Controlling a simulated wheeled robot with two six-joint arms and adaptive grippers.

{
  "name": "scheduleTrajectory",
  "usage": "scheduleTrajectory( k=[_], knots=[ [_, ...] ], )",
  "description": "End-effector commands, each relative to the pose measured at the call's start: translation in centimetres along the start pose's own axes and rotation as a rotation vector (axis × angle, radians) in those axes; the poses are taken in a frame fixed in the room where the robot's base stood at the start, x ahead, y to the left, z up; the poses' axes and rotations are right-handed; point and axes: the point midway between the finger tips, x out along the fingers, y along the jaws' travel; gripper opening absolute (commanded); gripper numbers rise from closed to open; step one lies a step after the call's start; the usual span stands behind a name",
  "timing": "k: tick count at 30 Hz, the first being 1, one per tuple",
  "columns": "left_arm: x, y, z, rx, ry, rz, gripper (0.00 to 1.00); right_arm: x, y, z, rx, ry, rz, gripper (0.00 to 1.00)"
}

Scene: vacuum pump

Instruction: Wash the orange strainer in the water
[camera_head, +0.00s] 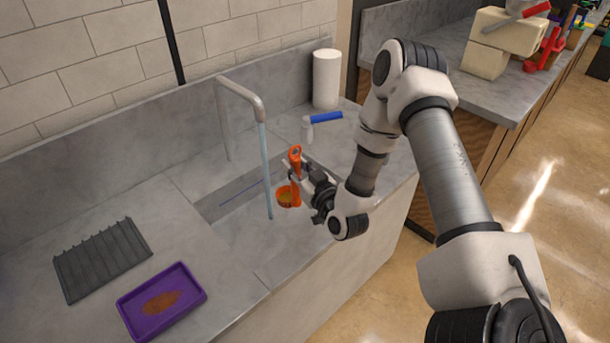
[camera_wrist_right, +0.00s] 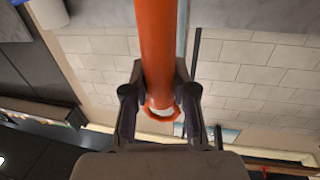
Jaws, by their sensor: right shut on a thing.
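The orange strainer (camera_head: 286,197) hangs over the sink, with its handle upright and its round bowl low, to the right of the water stream (camera_head: 267,175). The stream and the bowl look apart in the head view. My right gripper (camera_head: 300,180) is shut on the strainer's handle. In the right wrist view the orange handle (camera_wrist_right: 156,45) stands between the two fingers (camera_wrist_right: 160,100). Water runs from the grey faucet (camera_head: 243,95) into the sink basin (camera_head: 215,206). The strainer's bowl is outside the wrist view. My left gripper is not in view.
A purple tray (camera_head: 187,313) with orange-brown residue and a grey ribbed drying mat (camera_head: 72,284) lie left of the sink. A blue-handled faucet lever (camera_head: 327,117) and a white paper roll (camera_head: 326,80) stand behind the gripper. The counter between tray and sink is clear.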

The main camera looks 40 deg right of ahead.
Motion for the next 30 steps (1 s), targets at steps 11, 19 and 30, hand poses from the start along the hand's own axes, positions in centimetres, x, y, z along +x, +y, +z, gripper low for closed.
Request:
scheduleTrajectory(
  k=[11, 19, 30],
  knots=[
    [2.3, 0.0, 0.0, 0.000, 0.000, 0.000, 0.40, 4.4, -1.3, 0.2, -0.002, 0.004, -0.002, 0.00],
    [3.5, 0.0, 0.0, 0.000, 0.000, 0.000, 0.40, 7.2, -2.1, 0.2, -0.002, 0.002, -0.001, 0.00],
    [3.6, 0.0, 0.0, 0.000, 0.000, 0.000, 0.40, 8.1, -2.4, 0.0, 0.000, 0.000, 0.000, 0.00]
  ],
)
